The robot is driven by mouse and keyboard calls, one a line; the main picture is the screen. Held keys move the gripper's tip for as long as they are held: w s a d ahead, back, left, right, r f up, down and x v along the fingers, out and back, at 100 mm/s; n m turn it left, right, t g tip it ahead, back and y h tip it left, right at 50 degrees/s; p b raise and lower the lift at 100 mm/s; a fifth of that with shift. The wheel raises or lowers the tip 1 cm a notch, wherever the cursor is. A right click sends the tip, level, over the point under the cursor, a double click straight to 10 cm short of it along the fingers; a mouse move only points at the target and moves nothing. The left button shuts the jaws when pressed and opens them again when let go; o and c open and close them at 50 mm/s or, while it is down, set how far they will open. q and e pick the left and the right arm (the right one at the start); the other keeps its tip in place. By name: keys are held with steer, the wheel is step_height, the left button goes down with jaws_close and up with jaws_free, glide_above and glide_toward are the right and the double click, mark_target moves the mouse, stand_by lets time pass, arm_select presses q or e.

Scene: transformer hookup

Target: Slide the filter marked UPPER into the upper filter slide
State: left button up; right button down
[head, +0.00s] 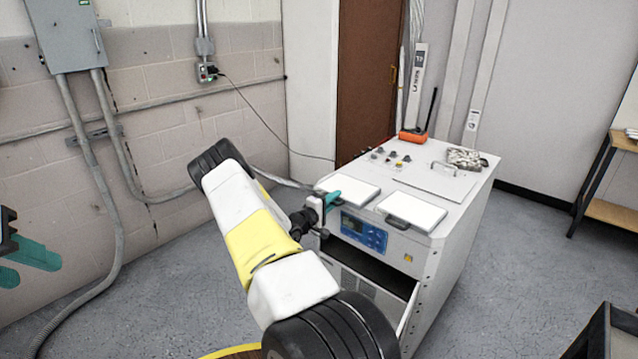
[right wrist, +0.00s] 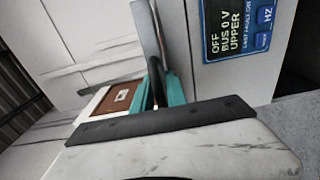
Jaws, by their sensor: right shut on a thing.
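A white cabinet (head: 455,235) carries two flat white panels on top. The left panel (head: 347,188) lies at the front left corner and the right panel (head: 415,207) has a dark handle at its front edge. I cannot read any UPPER mark on either. My right gripper (head: 331,200) is at the left panel's front edge. In the right wrist view its teal fingers (right wrist: 158,95) are shut on a dark handle (right wrist: 155,78), beside a brown label in a pale frame (right wrist: 116,97). My left gripper (head: 30,260) is open and empty at the left edge. I cannot clearly make out the upper slide.
The blue control panel (head: 364,232) is on the cabinet front; its display reads UPPER in the right wrist view (right wrist: 228,30). Below it is a dark opening with a tilted front flap (head: 410,312). An orange item (head: 413,136) and bundled material (head: 466,159) lie at the back.

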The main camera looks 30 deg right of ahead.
steer(key=r+v, duration=0.2)
steer(key=v, duration=1.2)
steer(key=shift+r, duration=0.4)
stand_by(0.9)
